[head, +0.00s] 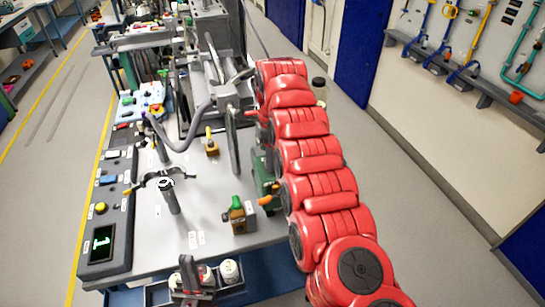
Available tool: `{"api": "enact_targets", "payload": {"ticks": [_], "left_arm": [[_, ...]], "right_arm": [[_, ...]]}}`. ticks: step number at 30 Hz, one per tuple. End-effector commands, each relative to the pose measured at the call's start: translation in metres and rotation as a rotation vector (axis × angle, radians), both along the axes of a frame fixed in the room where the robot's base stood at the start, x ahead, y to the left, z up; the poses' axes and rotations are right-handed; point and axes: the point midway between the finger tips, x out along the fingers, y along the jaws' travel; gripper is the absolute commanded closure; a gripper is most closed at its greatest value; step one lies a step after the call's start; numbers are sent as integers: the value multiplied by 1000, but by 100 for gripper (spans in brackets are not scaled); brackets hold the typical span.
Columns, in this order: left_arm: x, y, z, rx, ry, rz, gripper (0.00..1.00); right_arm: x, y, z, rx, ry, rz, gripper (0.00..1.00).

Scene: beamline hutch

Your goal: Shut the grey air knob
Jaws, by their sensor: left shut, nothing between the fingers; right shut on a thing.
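My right arm is red and reaches from the lower right to the bench's far part. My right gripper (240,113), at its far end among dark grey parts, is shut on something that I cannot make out. I cannot single out the grey air knob there; the arm and grey parts crowd that spot. My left gripper (188,268) is shut and empty at the bench's near edge, well apart from the right one.
A green-handled valve (237,207) and a yellow-handled valve (210,143) stand on the grey bench (200,195). A dark post (170,197) stands upright to their left. A control strip with a display (102,243) lines the left edge. White-topped jars (229,271) sit at the front.

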Motion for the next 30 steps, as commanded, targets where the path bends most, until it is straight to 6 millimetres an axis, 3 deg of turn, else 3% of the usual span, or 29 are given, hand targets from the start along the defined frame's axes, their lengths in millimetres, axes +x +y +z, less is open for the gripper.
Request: {"api": "enact_targets", "payload": {"ticks": [16,17,21,30], "left_arm": [[0,0,1,0,0,0,100],[0,0,1,0,0,0,100],[0,0,1,0,0,0,100],[0,0,0,0,0,0,100]], "right_arm": [[1,1,2,2,-7,-26,100],[2,1,2,2,-7,-26,51],[1,1,2,2,-6,-26,26],[1,0,1,1,-2,-26,24]]}}
